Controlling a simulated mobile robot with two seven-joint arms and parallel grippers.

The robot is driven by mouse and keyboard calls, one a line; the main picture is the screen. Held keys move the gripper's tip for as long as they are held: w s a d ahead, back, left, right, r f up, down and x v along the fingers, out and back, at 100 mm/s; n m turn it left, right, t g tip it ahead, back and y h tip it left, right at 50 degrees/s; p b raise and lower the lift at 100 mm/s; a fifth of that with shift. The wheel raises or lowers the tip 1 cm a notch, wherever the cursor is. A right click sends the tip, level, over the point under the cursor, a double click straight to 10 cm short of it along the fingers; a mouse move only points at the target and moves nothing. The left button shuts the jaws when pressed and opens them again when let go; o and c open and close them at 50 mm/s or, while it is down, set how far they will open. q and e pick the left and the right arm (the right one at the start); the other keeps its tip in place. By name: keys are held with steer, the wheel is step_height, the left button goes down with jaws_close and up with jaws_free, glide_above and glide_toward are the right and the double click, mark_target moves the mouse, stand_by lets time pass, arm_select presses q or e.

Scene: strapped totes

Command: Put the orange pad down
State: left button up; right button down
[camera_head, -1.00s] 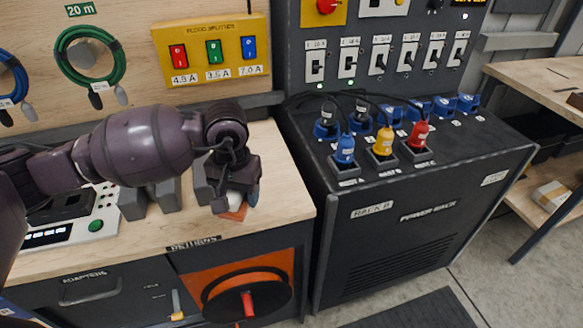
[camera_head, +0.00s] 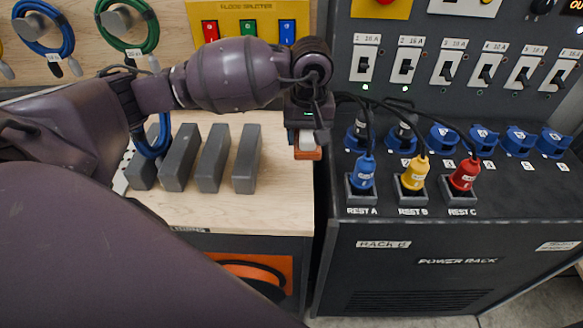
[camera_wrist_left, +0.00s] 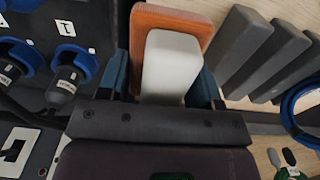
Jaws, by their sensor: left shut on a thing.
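The orange pad (camera_head: 307,154) has a pale grey block on its face. It hangs below my left gripper (camera_head: 305,138), near the right edge of the wooden bench, beside the power rack. In the left wrist view the orange pad (camera_wrist_left: 150,20) and its pale block lie between the two blue fingers of the left gripper (camera_wrist_left: 165,80), which is shut on it. I cannot tell whether the pad touches the bench. My right gripper is not in view.
Several dark grey upright blocks (camera_head: 212,158) stand in a row on the wooden bench (camera_head: 260,208), left of the gripper. The power rack (camera_head: 440,265) stands to the right, with blue, yellow and red plugs and hanging cables close by. The bench front is clear.

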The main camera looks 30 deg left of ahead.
arm_select(q)
steer(key=w+a+r+n+p, duration=0.1)
steer(key=a+r+n, duration=0.4)
steer(key=a+n, duration=0.15)
steer(key=n+p, duration=0.1)
steer(key=n, duration=0.1)
glide_above(285, 170)
step_height(285, 170, down, 15)
steer(key=shift+s+r, duration=0.1)
steer(key=shift+r, duration=0.1)
steer(key=shift+f, duration=0.75)
step_height(285, 170, down, 3)
steer(key=shift+f+p, duration=0.15)
steer(key=shift+p, duration=0.15)
